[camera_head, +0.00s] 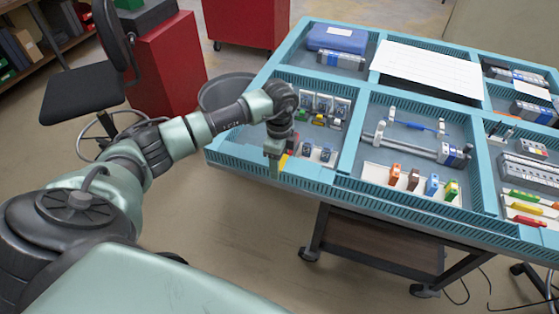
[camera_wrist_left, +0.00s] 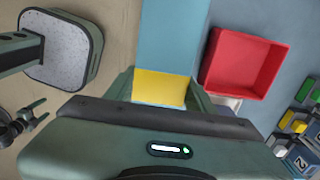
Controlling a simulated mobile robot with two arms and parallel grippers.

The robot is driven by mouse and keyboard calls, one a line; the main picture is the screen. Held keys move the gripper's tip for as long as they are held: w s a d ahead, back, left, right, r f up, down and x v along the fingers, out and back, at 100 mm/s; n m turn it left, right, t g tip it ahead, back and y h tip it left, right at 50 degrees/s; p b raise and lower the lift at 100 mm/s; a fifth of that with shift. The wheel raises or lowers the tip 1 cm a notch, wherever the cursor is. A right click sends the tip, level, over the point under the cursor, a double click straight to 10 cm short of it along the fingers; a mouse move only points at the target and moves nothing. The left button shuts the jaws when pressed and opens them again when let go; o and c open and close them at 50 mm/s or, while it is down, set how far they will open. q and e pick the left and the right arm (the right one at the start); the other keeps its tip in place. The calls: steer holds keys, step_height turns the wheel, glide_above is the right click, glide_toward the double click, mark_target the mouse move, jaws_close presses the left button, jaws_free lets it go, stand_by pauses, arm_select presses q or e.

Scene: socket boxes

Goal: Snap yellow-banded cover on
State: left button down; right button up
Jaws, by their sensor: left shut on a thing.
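My left gripper (camera_head: 274,152) points down over the left front compartment of the blue tray table, near its front rim. It is shut on a yellow piece, likely the yellow-banded cover (camera_head: 283,161). In the left wrist view the yellow piece (camera_wrist_left: 160,88) sits between the fingers; most of it is hidden by the gripper. Socket boxes (camera_head: 318,153) stand in the same compartment, to the right of the gripper. A back row (camera_head: 322,118) carries green and yellow marks. In the wrist view boxes with a yellow mark (camera_wrist_left: 298,126) show at the right edge. My right gripper is out of view.
A red bin (camera_wrist_left: 243,62) lies beside the blue rim. The compartment to the right holds a rail (camera_head: 410,146) and several coloured blocks (camera_head: 413,179). A dark bin (camera_head: 225,92), a chair (camera_head: 84,92) and red cabinets (camera_head: 165,60) stand at the back left.

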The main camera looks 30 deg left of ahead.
arm_select(q)
steer(key=shift+r, duration=0.2)
stand_by(0.3)
steer(key=shift+r+p, duration=2.15)
steer(key=shift+r, duration=0.4)
steer(key=shift+f, duration=0.1)
